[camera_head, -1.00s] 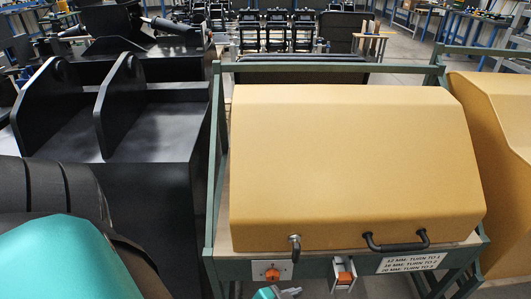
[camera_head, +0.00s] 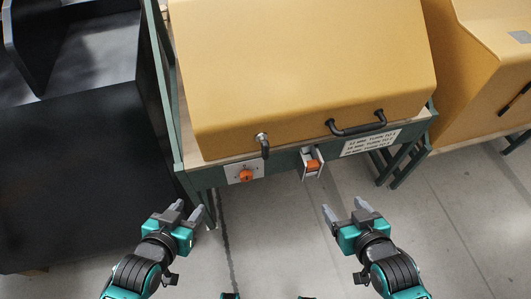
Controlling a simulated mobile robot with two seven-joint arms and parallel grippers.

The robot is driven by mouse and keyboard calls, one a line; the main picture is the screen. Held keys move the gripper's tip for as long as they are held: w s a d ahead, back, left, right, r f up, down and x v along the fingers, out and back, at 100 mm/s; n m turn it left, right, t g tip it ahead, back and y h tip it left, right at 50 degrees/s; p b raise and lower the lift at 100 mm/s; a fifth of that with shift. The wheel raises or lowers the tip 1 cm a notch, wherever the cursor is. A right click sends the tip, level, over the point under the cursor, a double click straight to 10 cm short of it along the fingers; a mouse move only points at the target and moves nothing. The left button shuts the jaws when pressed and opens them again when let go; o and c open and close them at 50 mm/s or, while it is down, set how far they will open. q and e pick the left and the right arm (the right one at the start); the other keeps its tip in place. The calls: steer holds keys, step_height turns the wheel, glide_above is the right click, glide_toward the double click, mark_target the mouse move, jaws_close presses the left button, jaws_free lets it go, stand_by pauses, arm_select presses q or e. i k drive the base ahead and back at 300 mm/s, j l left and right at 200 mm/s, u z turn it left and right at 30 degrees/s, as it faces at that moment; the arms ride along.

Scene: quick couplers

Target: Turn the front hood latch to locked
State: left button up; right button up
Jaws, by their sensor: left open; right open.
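The yellow hood (camera_head: 300,65) rests on the green frame in front of me. Its front latch (camera_head: 263,143) is a dark handle on a round silver boss at the hood's lower left edge, with the handle pointing down. My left gripper (camera_head: 188,213) is open and empty, below and left of the latch. My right gripper (camera_head: 344,210) is open and empty, below and right of it. Neither gripper touches anything.
A black bar handle (camera_head: 357,128) is on the hood's front right. Below the latch are an orange knob (camera_head: 246,176) on a white plate and an orange part in a bracket (camera_head: 312,165). A label (camera_head: 370,142) is at right. A black machine (camera_head: 75,170) stands left.

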mark_target(264, 144)
steer(key=i+l, duration=0.1)
steer(key=l, duration=0.35)
steer(key=i+l, duration=0.1)
steer(key=l, duration=0.35)
steer(key=i+l, duration=0.15)
steer(key=l, duration=0.3)
